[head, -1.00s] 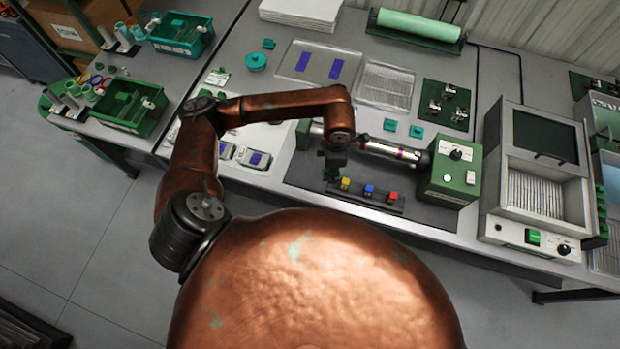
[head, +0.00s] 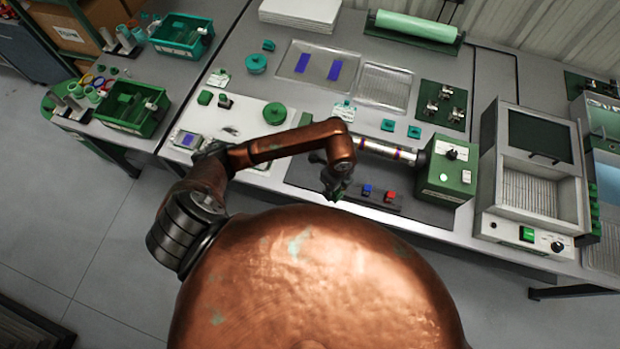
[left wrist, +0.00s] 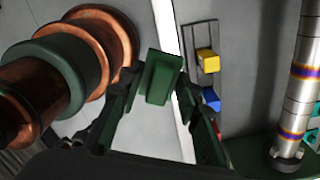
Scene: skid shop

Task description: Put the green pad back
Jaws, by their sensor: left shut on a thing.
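The green pad (left wrist: 163,78) is a small green block between the fingertips of my left gripper (left wrist: 158,85) in the left wrist view. The gripper is shut on it. In the head view my left gripper (head: 336,188) hangs at the left end of the dark rack (head: 376,201), near the bench's front edge. The rack carries a blue pad (head: 367,190) and a red pad (head: 391,196). The yellow pad (left wrist: 208,61) shows in the left wrist view, but my gripper hides it in the head view. The held pad appears apart from the rack.
A metal tube (head: 385,151) runs into a green control box (head: 447,171) behind the rack. A machine with a tilted lid (head: 540,135) stands to the right. Green bins (head: 135,108) are at the left. The floor in front of the bench is clear.

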